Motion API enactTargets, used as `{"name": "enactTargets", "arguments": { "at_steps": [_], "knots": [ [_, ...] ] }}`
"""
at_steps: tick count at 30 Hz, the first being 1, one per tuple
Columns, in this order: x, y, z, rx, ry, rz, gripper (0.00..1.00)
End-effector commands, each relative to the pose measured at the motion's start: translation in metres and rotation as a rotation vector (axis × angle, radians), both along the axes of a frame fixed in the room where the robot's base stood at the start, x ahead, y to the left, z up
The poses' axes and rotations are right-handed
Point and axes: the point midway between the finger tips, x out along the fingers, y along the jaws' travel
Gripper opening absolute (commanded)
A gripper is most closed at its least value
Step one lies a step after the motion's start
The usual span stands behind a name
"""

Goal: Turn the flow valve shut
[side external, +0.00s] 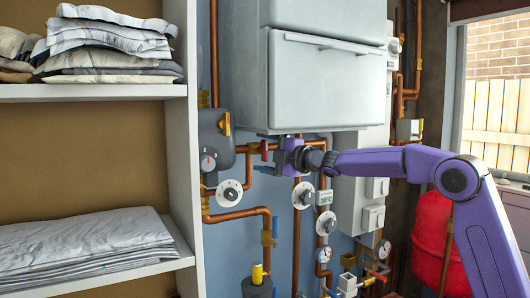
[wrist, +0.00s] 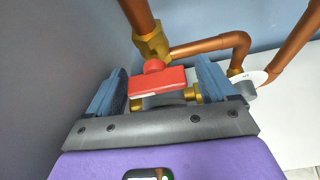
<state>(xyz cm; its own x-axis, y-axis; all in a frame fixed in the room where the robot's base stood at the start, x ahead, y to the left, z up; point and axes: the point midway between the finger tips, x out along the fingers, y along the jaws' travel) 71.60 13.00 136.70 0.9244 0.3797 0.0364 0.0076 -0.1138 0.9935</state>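A red lever handle (wrist: 157,82) sits on a brass valve (wrist: 152,46) in a copper pipe, in the wrist view. I take it as the flow valve. The handle lies crosswise between the two blue-grey fingers of my gripper (wrist: 162,88), with a gap at each side. The gripper looks open. In the side external view the red handle (side external: 264,150) shows just left of my gripper (side external: 287,156), below the white boiler. The fingertips are too small there to tell whether they touch it.
The boiler (side external: 325,80) hangs right above my gripper. Copper pipes (side external: 249,165), a grey pump (side external: 216,138) and several round dials (side external: 230,193) crowd the blue wall. A shelf with folded linen (side external: 80,250) stands at left, a red tank (side external: 438,240) at right.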

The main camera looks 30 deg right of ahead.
Motion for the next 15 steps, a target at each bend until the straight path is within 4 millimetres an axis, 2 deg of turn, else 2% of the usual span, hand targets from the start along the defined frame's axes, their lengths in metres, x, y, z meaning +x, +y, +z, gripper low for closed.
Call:
{"name": "enactTargets", "arguments": {
  "at_steps": [9, 15],
  "knots": [
    [-0.003, -0.001, 0.007, 0.006, -0.014, 0.001, 0.89],
    [-0.016, -0.007, 0.008, 0.006, -0.015, 0.001, 0.89]
  ]
}}
